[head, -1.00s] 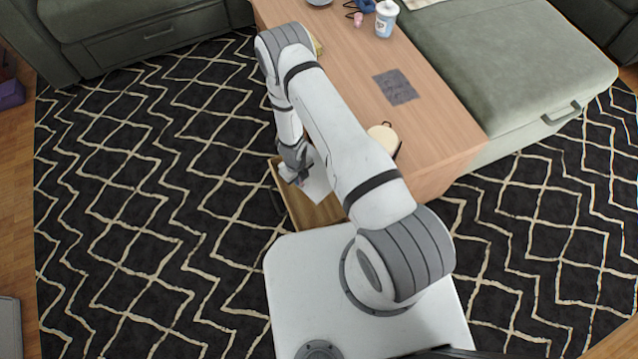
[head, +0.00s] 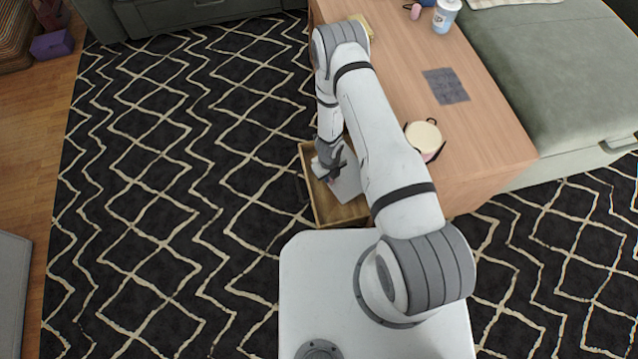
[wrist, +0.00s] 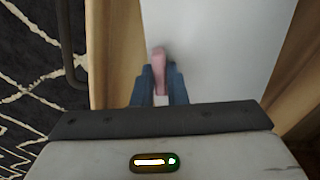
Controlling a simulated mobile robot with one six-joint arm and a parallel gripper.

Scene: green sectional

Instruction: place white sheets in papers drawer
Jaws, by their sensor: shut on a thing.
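The open wooden drawer (head: 322,205) sticks out from the left side of the wooden table, low above the rug. A white sheet (head: 347,185) is in the drawer. It fills much of the wrist view (wrist: 220,45), with wooden drawer parts on both sides. I cannot tell how many sheets there are. My gripper (head: 330,172) points down over the drawer. In the wrist view its fingers (wrist: 160,88) are shut on a small pink thing (wrist: 159,60), seen in front of the white sheet. I cannot tell whether the pink thing touches the sheet.
The table (head: 480,130) holds a grey square (head: 445,86), a round cream-lidded thing (head: 424,136) near the drawer and a white-and-blue cup (head: 445,15). A green sectional (head: 560,70) stands to the right. The patterned rug (head: 170,190) to the left is clear.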

